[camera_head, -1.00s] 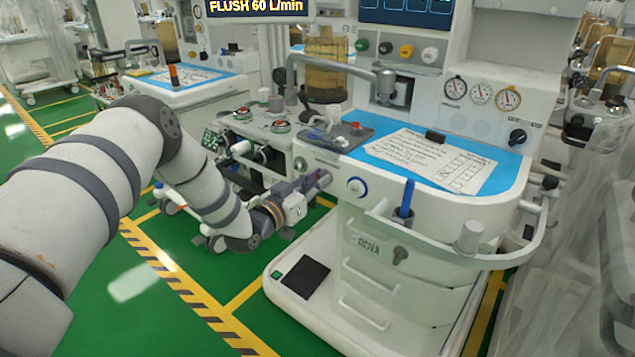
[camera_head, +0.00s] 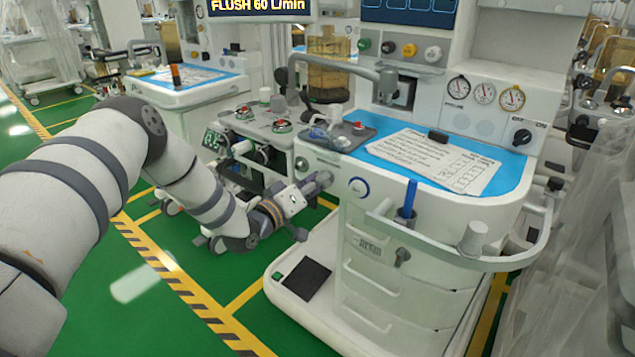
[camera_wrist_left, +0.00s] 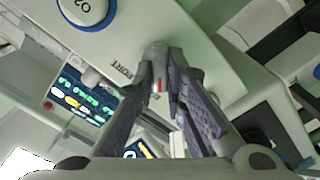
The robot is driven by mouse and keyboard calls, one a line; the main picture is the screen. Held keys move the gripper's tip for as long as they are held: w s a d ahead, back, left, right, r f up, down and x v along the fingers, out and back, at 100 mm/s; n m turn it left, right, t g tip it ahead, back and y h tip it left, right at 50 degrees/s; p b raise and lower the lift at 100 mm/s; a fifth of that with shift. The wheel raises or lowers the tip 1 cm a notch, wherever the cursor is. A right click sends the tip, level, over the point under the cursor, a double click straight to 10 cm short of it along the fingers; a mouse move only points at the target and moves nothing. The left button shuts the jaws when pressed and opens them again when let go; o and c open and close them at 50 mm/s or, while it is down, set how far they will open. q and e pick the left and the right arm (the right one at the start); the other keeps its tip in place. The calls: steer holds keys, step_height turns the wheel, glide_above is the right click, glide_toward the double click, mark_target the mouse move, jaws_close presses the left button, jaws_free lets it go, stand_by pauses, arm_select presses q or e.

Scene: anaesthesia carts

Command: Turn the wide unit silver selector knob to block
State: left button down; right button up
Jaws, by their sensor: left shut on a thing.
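The wide unit is the white cart (camera_head: 330,168) with a blue top. Its silver selector knob (camera_head: 325,179) sits on the front left corner, beside a blue-ringed round control (camera_head: 358,187). My left gripper (camera_head: 316,184) reaches it from the left. In the left wrist view, the fingers (camera_wrist_left: 161,88) are closed around the grey knob (camera_wrist_left: 155,52), which carries a small red and white mark. The word PORT shows beside it; other labels are hidden, so the knob's setting cannot be read. My right gripper is out of view.
A paper chart (camera_head: 435,160) lies on the blue top. A white rail (camera_head: 480,262) curves around the cart's front. A narrower unit (camera_head: 262,125) with red-topped parts stands behind my left gripper.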

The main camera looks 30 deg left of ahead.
arm_select(q)
steer(key=shift+f, duration=0.1)
stand_by(0.4)
steer(key=c, duration=1.6)
jaws_free()
steer(key=shift+c, duration=0.2)
steer(key=shift+s, duration=0.1)
steer(key=s, duration=1.2)
steer(key=shift+a, duration=0.45)
